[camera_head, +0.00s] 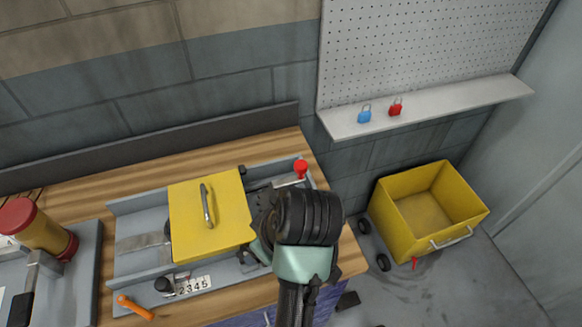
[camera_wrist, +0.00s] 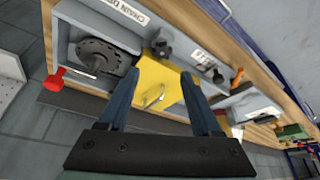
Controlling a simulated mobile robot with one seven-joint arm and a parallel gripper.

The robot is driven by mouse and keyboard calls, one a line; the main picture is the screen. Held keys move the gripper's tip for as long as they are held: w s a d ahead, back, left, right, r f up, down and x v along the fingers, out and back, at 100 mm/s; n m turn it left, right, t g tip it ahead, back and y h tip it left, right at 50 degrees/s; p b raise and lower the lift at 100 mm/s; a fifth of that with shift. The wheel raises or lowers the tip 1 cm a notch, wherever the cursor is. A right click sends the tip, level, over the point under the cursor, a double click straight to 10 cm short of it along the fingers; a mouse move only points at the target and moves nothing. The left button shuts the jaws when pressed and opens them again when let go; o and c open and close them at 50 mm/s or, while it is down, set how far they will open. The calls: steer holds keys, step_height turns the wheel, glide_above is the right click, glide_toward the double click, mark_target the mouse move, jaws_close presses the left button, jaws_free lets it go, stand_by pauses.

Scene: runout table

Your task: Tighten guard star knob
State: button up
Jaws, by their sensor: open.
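The yellow guard (camera_head: 222,222) with a metal handle is down on the grey machine bed (camera_head: 132,212); it also shows in the wrist view (camera_wrist: 172,88). A black star-shaped knob (camera_wrist: 163,46) sits by the guard's front edge, beside the toothed wheel, in the wrist view. In the head view my arm mostly hides that area. My gripper (camera_wrist: 161,74) is open and empty above the guard. The knob shows between and beyond the two fingertips, apart from them. How tight the knob is cannot be told.
A second black knob (camera_head: 163,286) and a number counter (camera_head: 194,285) are at the front left, near an orange handle (camera_head: 136,307). A red-knobbed lever (camera_head: 301,168) stands at the back right. A red and yellow cylinder (camera_head: 40,230) is left. A yellow cart (camera_head: 400,225) stands right.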

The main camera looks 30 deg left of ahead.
steer(key=x, duration=1.3)
steer(key=shift+s+a, duration=0.2)
jaws_close()
